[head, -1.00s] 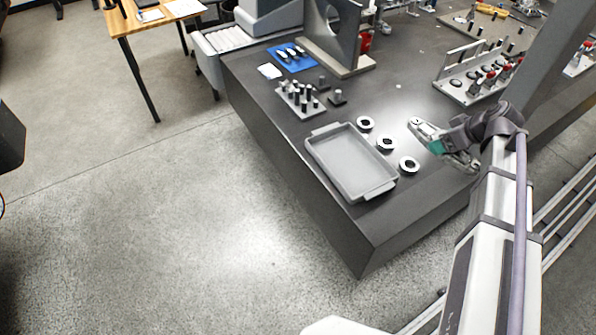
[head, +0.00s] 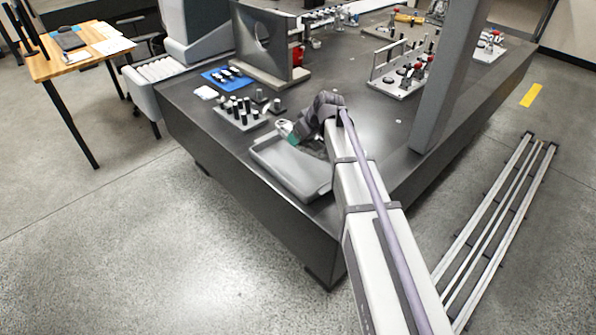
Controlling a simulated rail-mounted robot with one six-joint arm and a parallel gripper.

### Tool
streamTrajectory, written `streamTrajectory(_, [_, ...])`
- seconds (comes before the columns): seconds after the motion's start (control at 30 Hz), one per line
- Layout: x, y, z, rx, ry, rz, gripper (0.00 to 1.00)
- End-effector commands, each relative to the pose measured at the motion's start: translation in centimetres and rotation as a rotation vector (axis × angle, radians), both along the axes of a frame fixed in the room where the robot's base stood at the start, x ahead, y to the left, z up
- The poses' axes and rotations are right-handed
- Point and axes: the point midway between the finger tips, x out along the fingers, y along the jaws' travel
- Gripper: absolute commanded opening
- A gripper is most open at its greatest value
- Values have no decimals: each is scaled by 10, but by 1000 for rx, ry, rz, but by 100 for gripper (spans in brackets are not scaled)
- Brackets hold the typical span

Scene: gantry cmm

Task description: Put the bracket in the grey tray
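The grey tray (head: 277,168) is a shallow rectangular tray near the front edge of the dark table. My arm covers its right part. My gripper (head: 287,131) is at the tray's far edge, seen from behind and above, with a green part and a pale metallic end showing. Whether it is over the tray floor or just beyond the rim is hard to judge. My wrist hides most of the fingers, and I cannot tell whether they are open or shut. I cannot make out the bracket; a small pale piece at the gripper's tip is too small to identify.
A block with several dark pins (head: 240,112) stands just beyond the tray, with small dark pieces beside it. A blue mat (head: 228,78) and a grey upright plate with a round hole (head: 262,40) are farther back. A grey column (head: 445,75) rises at the right.

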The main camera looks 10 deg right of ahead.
Motion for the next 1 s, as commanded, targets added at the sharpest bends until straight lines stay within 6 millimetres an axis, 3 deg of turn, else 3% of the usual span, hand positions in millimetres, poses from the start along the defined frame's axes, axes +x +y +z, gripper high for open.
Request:
streamTrajectory(0.2, [0, 0, -54, 0, 0, 1, 30])
streamTrajectory(0.3, [-1, 0, -64, 0, 0, 1, 30])
streamTrajectory(0.43, [-1, 0, -62, 0, 0, 1, 30])
streamTrajectory(0.63, [-1, 0, -99, 1, 0, 3, 30])
streamTrajectory(1.0, [-1, 0, -100, 1, 0, 3, 30])
